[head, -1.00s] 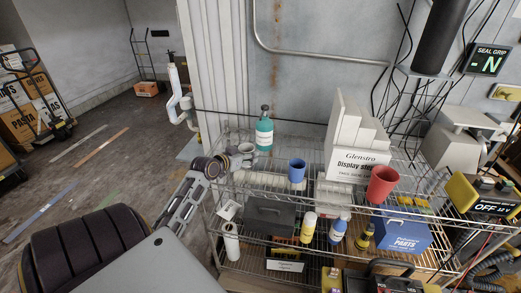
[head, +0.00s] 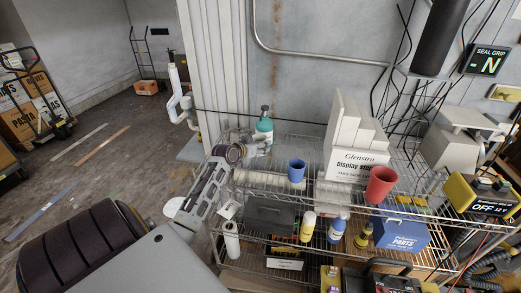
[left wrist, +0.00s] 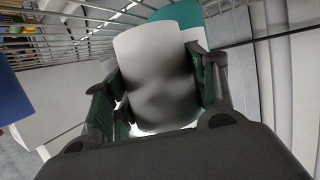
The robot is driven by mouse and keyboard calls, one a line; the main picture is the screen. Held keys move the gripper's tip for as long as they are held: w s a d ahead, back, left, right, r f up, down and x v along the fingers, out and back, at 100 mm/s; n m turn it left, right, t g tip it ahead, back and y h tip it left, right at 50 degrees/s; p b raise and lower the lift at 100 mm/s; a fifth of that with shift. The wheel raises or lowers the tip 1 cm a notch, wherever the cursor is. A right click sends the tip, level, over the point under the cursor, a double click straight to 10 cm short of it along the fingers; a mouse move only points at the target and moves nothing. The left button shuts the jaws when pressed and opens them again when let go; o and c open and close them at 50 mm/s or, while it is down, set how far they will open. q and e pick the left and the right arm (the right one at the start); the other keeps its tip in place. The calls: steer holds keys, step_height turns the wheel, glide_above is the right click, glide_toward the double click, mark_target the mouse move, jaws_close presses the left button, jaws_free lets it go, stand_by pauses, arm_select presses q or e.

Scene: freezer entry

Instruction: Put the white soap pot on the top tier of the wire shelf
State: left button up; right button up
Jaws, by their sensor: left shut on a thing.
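My left gripper (head: 250,147) is over the left end of the wire shelf's top tier (head: 305,148). In the left wrist view the gripper (left wrist: 160,95) is shut on the white soap pot (left wrist: 150,70), a pale rounded body between the two dark fingers. The pot is largely hidden by the gripper in the head view. A teal bottle (head: 264,126) stands just beyond the gripper and shows behind the pot in the left wrist view (left wrist: 190,18). I cannot tell whether the pot touches the wires. My right gripper is not in view.
On the top tier stand a blue cup (head: 297,170), a red cup (head: 380,184) and a white display box (head: 352,165). The lower tier holds a dark bin (head: 269,214), several small bottles and a blue parts box (head: 400,232).

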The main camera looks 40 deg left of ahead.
arm_select(q)
steer(key=shift+w, duration=0.4)
steer(key=shift+f+p, duration=0.3)
steer(key=shift+f, duration=1.4)
steer(key=shift+f, duration=0.2)
steer(key=o, duration=1)
steer(key=shift+s+r, duration=0.15)
steer(key=shift+r, duration=0.05)
steer(key=shift+b+v, duration=0.55)
steer(key=shift+v, duration=5.35)
